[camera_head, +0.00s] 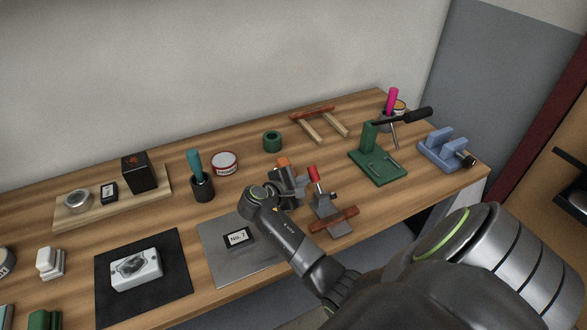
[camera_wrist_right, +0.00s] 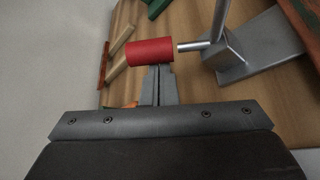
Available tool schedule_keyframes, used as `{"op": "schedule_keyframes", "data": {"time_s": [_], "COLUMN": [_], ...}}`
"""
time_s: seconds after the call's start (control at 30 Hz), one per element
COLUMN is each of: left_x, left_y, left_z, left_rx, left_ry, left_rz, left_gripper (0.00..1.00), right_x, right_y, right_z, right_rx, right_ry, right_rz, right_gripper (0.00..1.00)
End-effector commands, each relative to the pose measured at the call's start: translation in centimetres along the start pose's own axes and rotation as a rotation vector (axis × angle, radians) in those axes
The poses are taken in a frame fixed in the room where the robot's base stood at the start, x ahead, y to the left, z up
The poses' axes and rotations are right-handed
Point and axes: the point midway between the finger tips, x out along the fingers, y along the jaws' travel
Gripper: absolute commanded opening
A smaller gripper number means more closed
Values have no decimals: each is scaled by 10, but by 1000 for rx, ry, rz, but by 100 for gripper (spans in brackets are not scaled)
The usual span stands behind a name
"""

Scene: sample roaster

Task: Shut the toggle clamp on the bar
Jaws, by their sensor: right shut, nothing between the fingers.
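The toggle clamp (camera_head: 323,204) stands on the wooden table, with a grey metal body and a red hand grip (camera_head: 313,174) on its lever. The lever sticks up in the head view, leaning a little left. The reddish-brown bar (camera_head: 333,222) lies across the front of the clamp's base. My right gripper (camera_head: 300,184) is just left of the lever. In the right wrist view its fingers (camera_wrist_right: 159,84) are shut and empty, with tips right at the side of the red grip (camera_wrist_right: 150,51); I cannot tell whether they touch. My left gripper is out of view.
A grey mat (camera_head: 219,266) with a "No.7" label lies left of the clamp, under my right forearm. A green stand (camera_head: 378,167) with a black-handled lever and a blue block fixture (camera_head: 441,150) stand to the right. A green ring (camera_head: 272,141) sits behind.

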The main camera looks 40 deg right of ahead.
Motion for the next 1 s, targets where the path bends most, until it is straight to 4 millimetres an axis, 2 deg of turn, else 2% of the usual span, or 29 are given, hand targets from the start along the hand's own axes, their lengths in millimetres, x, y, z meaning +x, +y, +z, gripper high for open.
{"op": "schedule_keyframes", "data": {"time_s": [0.03,0.17,0.43,0.6,0.8,1.0], "left_x": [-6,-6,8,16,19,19], "left_y": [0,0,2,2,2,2], "left_z": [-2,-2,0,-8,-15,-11], "left_rx": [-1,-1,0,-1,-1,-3], "left_ry": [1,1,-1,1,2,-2], "left_rz": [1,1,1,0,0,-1], "left_gripper": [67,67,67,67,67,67], "right_x": [-1,-2,-8,-12,-16,-19], "right_y": [1,0,-3,-4,-6,-6], "right_z": [5,9,18,25,31,35], "right_rx": [37,145,365,487,598,598], "right_ry": [0,1,0,0,0,1], "right_rz": [22,85,214,286,351,350], "right_gripper": [0,0,0,0,0,0]}}
